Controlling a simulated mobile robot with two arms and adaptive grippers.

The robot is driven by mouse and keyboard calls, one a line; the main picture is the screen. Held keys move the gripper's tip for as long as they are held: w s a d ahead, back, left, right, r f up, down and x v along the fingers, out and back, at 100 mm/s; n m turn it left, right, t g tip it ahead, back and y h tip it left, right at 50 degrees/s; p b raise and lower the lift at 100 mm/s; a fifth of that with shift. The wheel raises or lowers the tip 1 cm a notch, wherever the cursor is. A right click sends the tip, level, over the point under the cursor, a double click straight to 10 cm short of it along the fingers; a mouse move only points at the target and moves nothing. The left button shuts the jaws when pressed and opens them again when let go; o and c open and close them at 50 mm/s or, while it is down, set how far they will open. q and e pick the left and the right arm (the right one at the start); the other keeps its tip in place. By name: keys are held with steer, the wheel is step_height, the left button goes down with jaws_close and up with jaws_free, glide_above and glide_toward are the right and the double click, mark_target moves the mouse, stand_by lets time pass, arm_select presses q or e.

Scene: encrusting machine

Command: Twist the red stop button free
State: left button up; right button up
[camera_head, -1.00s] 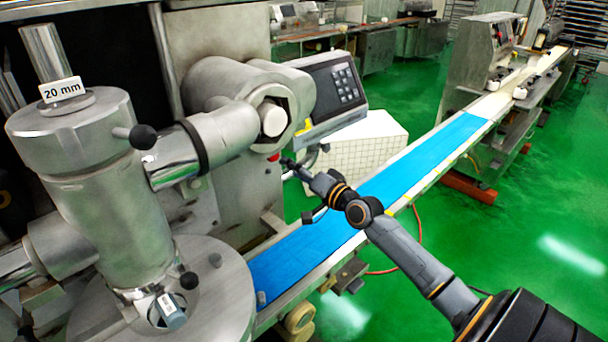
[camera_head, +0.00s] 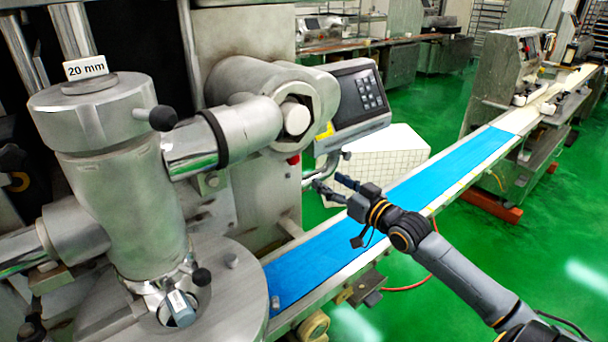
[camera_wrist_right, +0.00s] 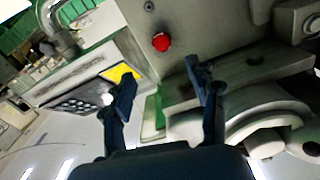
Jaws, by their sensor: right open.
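The red stop button (camera_wrist_right: 161,42) shows in the right wrist view, on the grey metal face of the machine, above and between my fingertips. In the head view the red button (camera_head: 294,159) is a small spot on the machine's side, below the big hex nut and left of the control panel. My right gripper (camera_head: 328,183) is open and empty, below and to the right of the button, apart from it. Its two spread fingers also show in the right wrist view (camera_wrist_right: 160,80). My left gripper is not in view.
The control panel (camera_head: 354,98) with its keypad juts out right of the button. A blue conveyor belt (camera_head: 420,185) runs under my right arm. A bent metal handle (camera_head: 325,168) is close to the gripper. A white tiled box (camera_head: 385,152) stands behind.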

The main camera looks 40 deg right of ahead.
mark_target(296, 160)
arm_select(q)
steer(key=shift+p, duration=0.4)
arm_select(e)
steer(key=w, duration=0.4)
steer(key=w+a+n, duration=0.1)
steer(key=w, duration=0.4)
steer(key=w+n, duration=0.1)
steer(key=w, duration=0.3)
steer(key=shift+w+a, duration=0.15)
steer(key=shift+w, duration=0.1)
